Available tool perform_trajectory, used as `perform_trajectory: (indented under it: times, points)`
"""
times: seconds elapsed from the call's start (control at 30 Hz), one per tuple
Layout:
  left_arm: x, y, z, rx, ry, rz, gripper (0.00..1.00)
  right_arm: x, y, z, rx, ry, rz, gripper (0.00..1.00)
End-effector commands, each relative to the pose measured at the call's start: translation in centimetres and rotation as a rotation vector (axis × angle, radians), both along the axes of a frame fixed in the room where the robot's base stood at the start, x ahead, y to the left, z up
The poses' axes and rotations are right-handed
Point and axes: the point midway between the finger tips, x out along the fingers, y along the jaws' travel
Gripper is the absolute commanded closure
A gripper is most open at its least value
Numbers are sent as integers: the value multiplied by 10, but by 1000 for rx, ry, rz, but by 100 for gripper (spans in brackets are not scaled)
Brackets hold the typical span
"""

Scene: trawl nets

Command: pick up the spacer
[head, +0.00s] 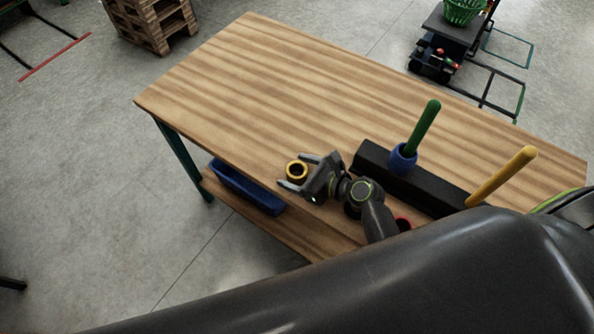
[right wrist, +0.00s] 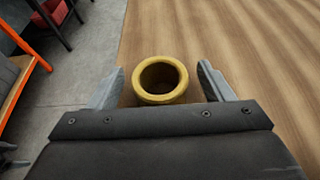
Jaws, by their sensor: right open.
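The spacer (head: 297,170) is a short yellow ring with a dark hole. It rests on the wooden table near its front edge in the head view. My right gripper (head: 297,173) is open, with one finger on each side of the spacer. In the right wrist view, the spacer (right wrist: 160,80) lies between the two open fingers of the right gripper (right wrist: 162,82), with a gap to each side. I cannot tell its height relative to the fingers. My left gripper does not show.
A black block (head: 437,188) on the table (head: 230,80) holds a green peg (head: 427,122) with a blue ring (head: 403,159) and a yellow peg (head: 502,176). A red ring (head: 403,224) is partly hidden near my arm. A blue bin (head: 245,187) sits on the lower shelf. The table's far left is clear.

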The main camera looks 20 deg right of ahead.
Motion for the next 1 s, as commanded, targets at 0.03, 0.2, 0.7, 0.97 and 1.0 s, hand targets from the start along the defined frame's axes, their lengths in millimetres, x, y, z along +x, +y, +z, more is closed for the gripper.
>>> perform_trajectory:
  times: [0.03,0.2,0.7,0.97,1.0]
  points:
    - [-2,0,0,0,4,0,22,6,4,-2,2,0,1,26]
    - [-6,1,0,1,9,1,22,14,11,-7,0,0,0,26]
    - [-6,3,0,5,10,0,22,14,10,-7,-1,1,0,64]
    - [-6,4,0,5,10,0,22,14,10,-7,0,0,0,78]
    - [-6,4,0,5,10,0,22,14,10,-6,-1,-1,0,78]
